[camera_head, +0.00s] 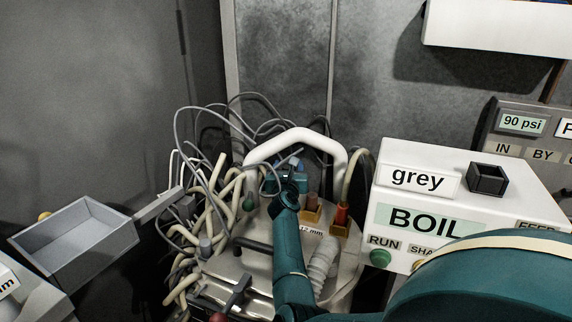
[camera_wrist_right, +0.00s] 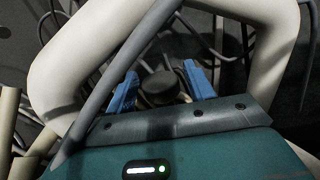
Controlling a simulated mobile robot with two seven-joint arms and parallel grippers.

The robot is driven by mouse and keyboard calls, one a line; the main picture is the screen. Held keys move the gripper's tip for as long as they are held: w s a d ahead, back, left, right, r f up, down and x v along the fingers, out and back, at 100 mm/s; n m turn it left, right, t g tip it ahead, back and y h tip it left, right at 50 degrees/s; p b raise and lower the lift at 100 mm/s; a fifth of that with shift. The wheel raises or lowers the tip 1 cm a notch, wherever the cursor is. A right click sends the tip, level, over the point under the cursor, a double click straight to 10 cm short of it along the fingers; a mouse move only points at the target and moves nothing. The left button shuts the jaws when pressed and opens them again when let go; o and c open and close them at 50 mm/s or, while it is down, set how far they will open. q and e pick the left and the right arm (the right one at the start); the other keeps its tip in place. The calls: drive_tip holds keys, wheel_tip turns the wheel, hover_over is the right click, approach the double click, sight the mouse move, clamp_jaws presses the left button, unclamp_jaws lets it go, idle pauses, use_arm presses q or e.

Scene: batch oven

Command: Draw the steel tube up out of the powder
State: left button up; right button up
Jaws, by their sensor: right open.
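My right gripper (camera_head: 290,165) is at the top of the pale metal vessel (camera_head: 350,262), beneath its white arched handle (camera_head: 297,135). In the right wrist view its two blue fingers (camera_wrist_right: 163,82) are apart. A dark round-topped piece (camera_wrist_right: 165,88) shows between or just beyond them; I cannot tell whether it is the steel tube. No gap or contact at the fingers can be made out. I cannot pick out the steel tube or any powder in the head view, where my arm covers part of the vessel lid. My left gripper is out of view.
Tangled hoses and cables (camera_head: 205,200) crowd the vessel's left and back. Brown and red-orange fittings (camera_head: 341,217) and a ribbed hose (camera_head: 322,262) stand on the lid. A white BOIL box (camera_head: 470,195) is at right; an empty grey tray (camera_head: 80,245) is at left.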

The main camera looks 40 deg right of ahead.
drive_tip(key=shift+s, duration=0.1)
drive_tip(key=shift+c, duration=0.2)
clamp_jaws()
drive_tip(key=shift+r, duration=0.1)
